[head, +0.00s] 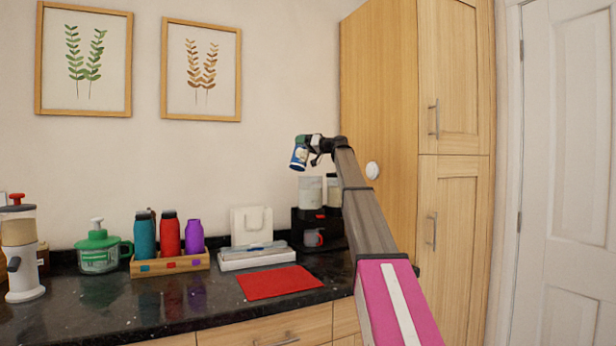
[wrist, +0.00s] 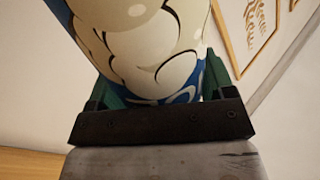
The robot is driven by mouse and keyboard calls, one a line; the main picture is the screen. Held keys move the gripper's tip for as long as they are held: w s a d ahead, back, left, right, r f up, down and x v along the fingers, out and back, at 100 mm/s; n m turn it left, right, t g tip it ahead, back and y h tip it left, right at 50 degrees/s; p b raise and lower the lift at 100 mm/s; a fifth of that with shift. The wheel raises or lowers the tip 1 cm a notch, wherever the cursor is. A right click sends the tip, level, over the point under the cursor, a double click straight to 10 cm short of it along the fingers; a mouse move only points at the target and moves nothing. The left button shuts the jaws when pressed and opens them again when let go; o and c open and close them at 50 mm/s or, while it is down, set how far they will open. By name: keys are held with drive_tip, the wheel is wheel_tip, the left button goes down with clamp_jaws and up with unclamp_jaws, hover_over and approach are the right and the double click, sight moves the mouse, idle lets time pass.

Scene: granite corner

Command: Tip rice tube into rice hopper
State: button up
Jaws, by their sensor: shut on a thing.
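The rice tube (head: 299,158), blue and white, is held in the air above the counter, tilted a little from upright. In the wrist view the tube (wrist: 150,45) fills the upper middle, with cream and blue print. My gripper (head: 303,141) is shut on it, with green fingers on either side in the wrist view (wrist: 160,92). The tube's mouth and contents cannot be made out. Below and slightly right, a black stand (head: 300,235) carries two clear containers with pale contents, the left one (head: 310,191) plainest. These look like hoppers; which is for rice cannot be read.
A red mug (head: 313,237) sits in the stand. A red mat (head: 279,282), white tray (head: 256,257), bottle rack (head: 169,264), green-lidded jar (head: 99,251) and white dispenser (head: 19,245) line the dark counter. A tall wooden cupboard (head: 379,120) stands right of the stand.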

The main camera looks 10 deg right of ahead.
idle(0.4)
drive_tip(key=shift+f+m, duration=0.1)
drive_tip(key=shift+m, duration=0.5)
drive_tip(key=shift+f+m, duration=0.1)
drive_tip(key=shift+m, duration=0.4)
drive_tip(key=shift+s+f+t, duration=0.1)
drive_tip(key=shift+t, duration=0.2)
drive_tip(key=shift+f+m, duration=0.1)
drive_tip(key=shift+m, duration=0.3)
drive_tip(key=shift+f+m, duration=0.2)
drive_tip(key=shift+m, duration=0.3)
